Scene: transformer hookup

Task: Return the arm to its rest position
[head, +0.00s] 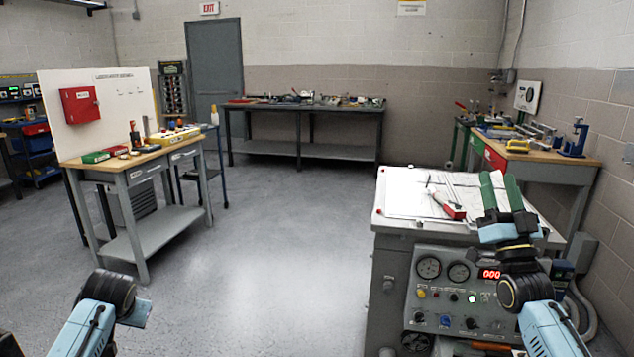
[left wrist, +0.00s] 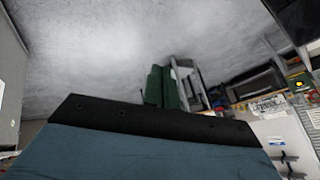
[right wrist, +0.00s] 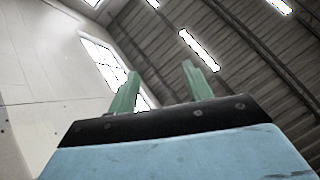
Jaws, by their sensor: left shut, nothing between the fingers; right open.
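My right gripper (head: 501,180) is raised in front of the grey test cabinet, in the head view's lower right. Its two green fingers point up and stand apart with nothing between them. In the right wrist view its open fingers (right wrist: 163,75) point toward the ceiling and its lights. My left arm (head: 100,300) shows at the lower left of the head view, over bare floor; its fingers cannot be made out there. In the left wrist view the left gripper's green fingers (left wrist: 161,72) are together and empty, with floor and a bench beyond.
The grey test cabinet (head: 388,285) has gauges, knobs and a lit display. White sheets and a red-handled tool (head: 449,208) lie on its top, close to my right gripper. A workbench (head: 140,165) stands left, another (head: 300,110) at the back. The floor (head: 280,240) between is clear.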

